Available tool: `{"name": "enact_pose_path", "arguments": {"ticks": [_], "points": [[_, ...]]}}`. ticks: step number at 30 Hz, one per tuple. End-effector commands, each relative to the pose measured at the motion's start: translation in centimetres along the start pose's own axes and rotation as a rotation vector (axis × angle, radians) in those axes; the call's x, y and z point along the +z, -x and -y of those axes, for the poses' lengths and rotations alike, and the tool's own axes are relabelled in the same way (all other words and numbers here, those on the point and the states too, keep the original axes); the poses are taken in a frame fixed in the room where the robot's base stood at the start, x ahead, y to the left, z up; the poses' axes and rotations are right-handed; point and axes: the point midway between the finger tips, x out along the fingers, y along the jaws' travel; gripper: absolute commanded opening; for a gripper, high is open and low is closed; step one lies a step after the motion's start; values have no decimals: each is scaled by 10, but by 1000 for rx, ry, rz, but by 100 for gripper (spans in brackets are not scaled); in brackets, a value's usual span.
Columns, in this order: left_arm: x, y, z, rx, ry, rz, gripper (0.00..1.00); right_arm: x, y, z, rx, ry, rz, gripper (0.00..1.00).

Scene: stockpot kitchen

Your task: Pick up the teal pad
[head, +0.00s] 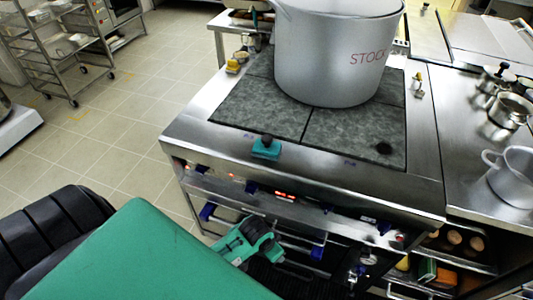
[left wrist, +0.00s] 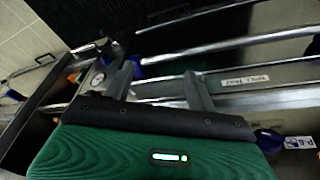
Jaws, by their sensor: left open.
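The teal pad (head: 266,149) lies on the front steel edge of the stove in the head view, just in front of the dark cooking plates. A dark round knob or grip shows on its top. My left gripper (head: 248,241) is low in front of the stove, below the pad and apart from it. In the left wrist view my left gripper (left wrist: 160,88) has its two dark fingers spread, with only the stove's front bars behind them. The pad cannot be made out in that view. My right gripper is not in view.
A large stockpot (head: 335,50) stands on the stove's back plates. The stove front (head: 290,194) has rails and blue handles close to my left gripper. Smaller pots (head: 513,175) stand on the right counter. A wheeled rack (head: 60,45) is at the far left.

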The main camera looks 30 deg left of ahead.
Motion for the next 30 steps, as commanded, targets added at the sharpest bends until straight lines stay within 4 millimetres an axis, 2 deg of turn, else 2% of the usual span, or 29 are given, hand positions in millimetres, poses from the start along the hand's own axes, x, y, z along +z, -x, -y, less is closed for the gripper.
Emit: {"name": "enact_pose_path", "arguments": {"ticks": [1, 3, 11, 15, 20, 26, 30], "points": [[-9, 21, -5, 7, -15, -13, 57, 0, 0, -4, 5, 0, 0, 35], [-17, 47, -10, 14, -33, -20, 57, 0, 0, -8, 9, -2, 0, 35], [-48, 134, -27, 50, -144, -40, 57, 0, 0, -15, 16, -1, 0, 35], [-65, 149, -28, 65, -204, -26, 57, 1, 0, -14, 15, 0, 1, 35], [-89, 156, -21, 74, -263, -2, 57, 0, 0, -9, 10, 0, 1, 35], [-130, 167, 4, 65, -327, 53, 57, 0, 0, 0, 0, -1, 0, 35], [-162, 183, 32, 45, -354, 107, 57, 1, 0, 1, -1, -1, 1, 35]]}}
